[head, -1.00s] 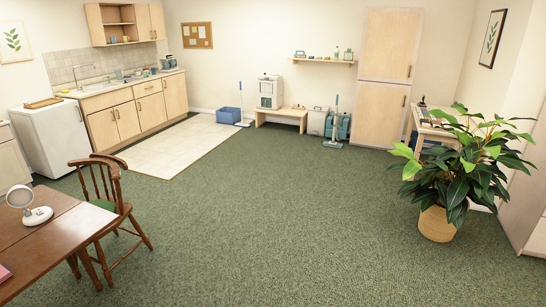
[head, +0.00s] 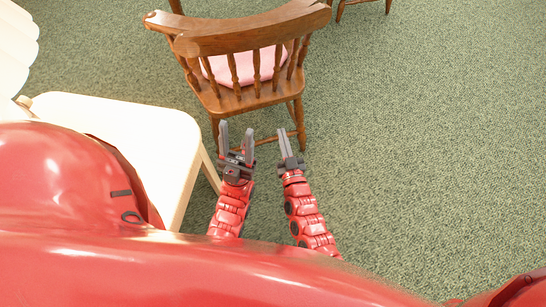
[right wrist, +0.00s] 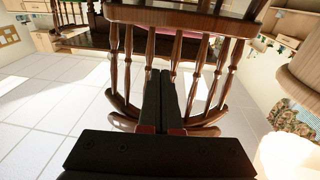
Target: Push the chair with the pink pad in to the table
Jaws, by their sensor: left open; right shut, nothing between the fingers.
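The brown wooden chair (head: 240,40) stands at the top middle of the head view, its spindled back towards me. Its pink pad (head: 243,67) shows between the spindles. My left gripper (head: 236,138) is open and empty, low behind the chair's back. My right gripper (head: 284,142) is shut on nothing, just right of the left one. In the right wrist view, which looks upside down, the right gripper's fingers (right wrist: 160,80) point at the chair's back spindles (right wrist: 205,60); I cannot tell whether they touch. The table is not clearly in view.
A cream piece of furniture (head: 125,125) stands close at left, its leg near my left arm. Other wooden legs (head: 350,8) show at the top edge of the head view. The green carpet (head: 430,130) to the right is clear.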

